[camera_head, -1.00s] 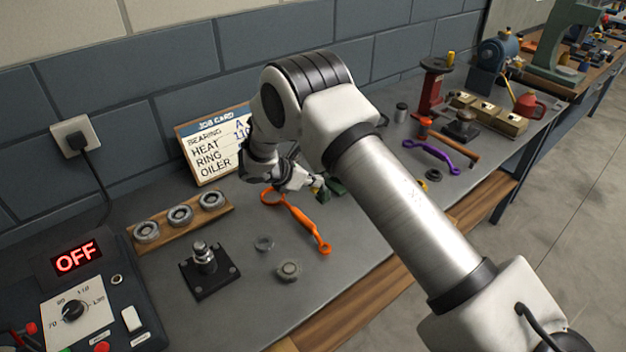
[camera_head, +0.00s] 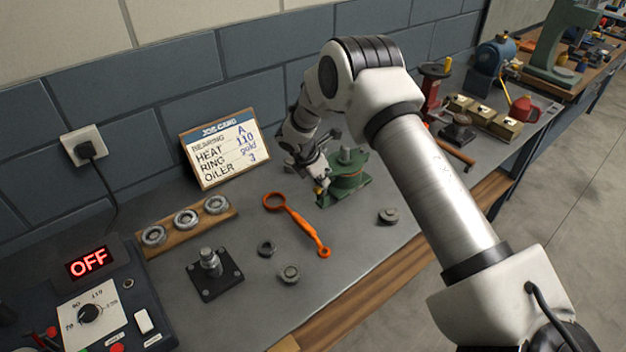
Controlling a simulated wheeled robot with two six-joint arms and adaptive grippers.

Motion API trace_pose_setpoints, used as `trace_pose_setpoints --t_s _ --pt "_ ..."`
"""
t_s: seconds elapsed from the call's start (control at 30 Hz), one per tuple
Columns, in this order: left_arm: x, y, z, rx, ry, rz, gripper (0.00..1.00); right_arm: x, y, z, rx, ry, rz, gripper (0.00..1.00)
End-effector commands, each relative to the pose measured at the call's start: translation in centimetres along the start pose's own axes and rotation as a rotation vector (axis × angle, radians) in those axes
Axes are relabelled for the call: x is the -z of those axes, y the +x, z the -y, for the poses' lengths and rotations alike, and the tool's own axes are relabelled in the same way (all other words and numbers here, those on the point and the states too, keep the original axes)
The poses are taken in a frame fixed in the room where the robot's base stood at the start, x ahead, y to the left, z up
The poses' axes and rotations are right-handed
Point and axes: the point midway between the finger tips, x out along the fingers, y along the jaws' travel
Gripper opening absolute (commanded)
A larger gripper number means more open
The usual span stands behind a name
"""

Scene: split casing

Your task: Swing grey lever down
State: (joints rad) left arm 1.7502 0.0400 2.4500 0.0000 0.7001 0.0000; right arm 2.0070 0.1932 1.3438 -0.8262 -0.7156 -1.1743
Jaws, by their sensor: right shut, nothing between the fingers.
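My right gripper (camera_head: 321,184) is at the casing's left side, pointing down, shut and empty. Its fingertips are close to the casing; I cannot tell whether they touch it. I cannot make out a grey lever for certain; my gripper and wrist cover part of the casing's left and back. My left gripper is out of view.
An orange spanner (camera_head: 301,226) lies just left of the casing. A black stand with a post (camera_head: 213,273), small rings and a rack of bearings (camera_head: 185,219) are further left. The heater box (camera_head: 108,299) reads OFF. A job card (camera_head: 226,147) leans behind. My right forearm covers the right side.

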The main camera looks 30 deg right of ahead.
Motion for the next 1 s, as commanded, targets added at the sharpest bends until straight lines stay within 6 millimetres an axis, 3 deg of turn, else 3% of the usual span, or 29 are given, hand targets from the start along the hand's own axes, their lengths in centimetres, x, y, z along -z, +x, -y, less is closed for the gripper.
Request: trace_pose_setpoints --t_s 0.1,0.27,0.67,1.0 --pt "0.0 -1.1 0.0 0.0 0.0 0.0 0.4 -1.0 0.2 0.1 0.002 0.008 -0.11 0.0" --pt "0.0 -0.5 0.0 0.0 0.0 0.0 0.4 -1.8 1.2 0.0 -0.001 0.009 -0.261 0.0" --pt "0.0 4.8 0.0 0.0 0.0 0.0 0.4 -3.5 3.6 0.0 -0.002 0.005 -0.627 0.0" --pt "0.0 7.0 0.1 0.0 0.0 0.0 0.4 -4.1 4.3 0.0 0.002 -0.001 -0.627 0.0"
